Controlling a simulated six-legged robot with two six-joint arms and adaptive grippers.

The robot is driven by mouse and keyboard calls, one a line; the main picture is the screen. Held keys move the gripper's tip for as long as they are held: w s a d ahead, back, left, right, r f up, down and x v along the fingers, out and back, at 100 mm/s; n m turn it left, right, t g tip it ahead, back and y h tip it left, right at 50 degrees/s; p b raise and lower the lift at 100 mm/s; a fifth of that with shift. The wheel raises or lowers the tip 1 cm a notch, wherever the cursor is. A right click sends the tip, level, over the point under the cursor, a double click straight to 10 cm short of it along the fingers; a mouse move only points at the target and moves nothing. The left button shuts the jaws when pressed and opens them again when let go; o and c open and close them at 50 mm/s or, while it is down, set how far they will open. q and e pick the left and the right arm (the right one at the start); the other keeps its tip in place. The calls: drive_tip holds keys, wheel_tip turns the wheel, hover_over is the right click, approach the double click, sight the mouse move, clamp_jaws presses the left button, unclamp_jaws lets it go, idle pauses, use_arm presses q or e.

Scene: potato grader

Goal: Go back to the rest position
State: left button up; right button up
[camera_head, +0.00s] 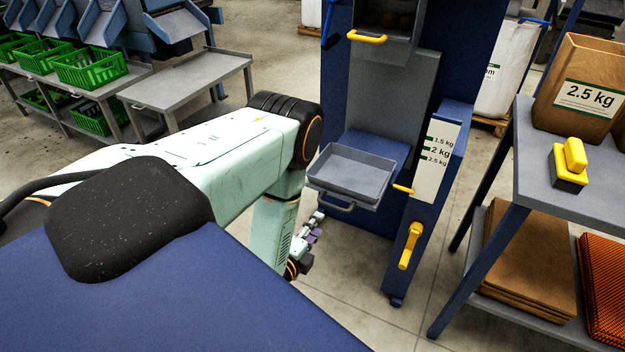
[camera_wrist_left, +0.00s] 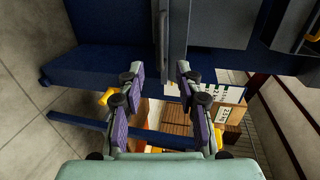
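My left arm comes in from the left and bends down in front of the blue weighing machine (camera_head: 345,85). My left gripper (camera_head: 309,236) hangs low beside the machine, below its grey tray (camera_head: 352,172), and is partly hidden by my arm. In the left wrist view the left gripper (camera_wrist_left: 159,72) has its two purple-padded fingers spread apart, with nothing held between them. My right gripper is in neither view.
A yellow lever (camera_head: 410,246) sticks out of the machine's lower front. At right a grey table (camera_head: 560,195) bears a paper bag (camera_head: 585,88) and a yellow-black item (camera_head: 570,165). Green crates (camera_head: 90,68) stand at back left. Bare floor lies between machine and table.

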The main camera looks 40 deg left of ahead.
use_arm(q)
drive_tip(key=shift+s+d+r, duration=0.1)
drive_tip(key=shift+s, duration=0.35)
idle(0.3)
drive_tip(key=s+d+f+n+g+h, duration=0.2)
drive_tip(key=s+d+f+n+g, duration=0.3)
drive_tip(key=s+f+n+g, duration=0.45)
drive_tip(key=s+d+r+n+g+h, duration=0.1)
drive_tip(key=s+d+r+n+g, duration=0.1)
drive_tip(key=s, duration=0.5)
drive_tip(key=s+d+r+n+g+h, duration=0.1)
drive_tip(key=s+d+r+n+g, duration=0.2)
drive_tip(key=s+d, duration=0.3)
drive_tip(key=shift+s+r+n+g, duration=0.35)
drive_tip(key=shift+s+r+n, duration=0.2)
drive_tip(key=shift+s+r, duration=0.5)
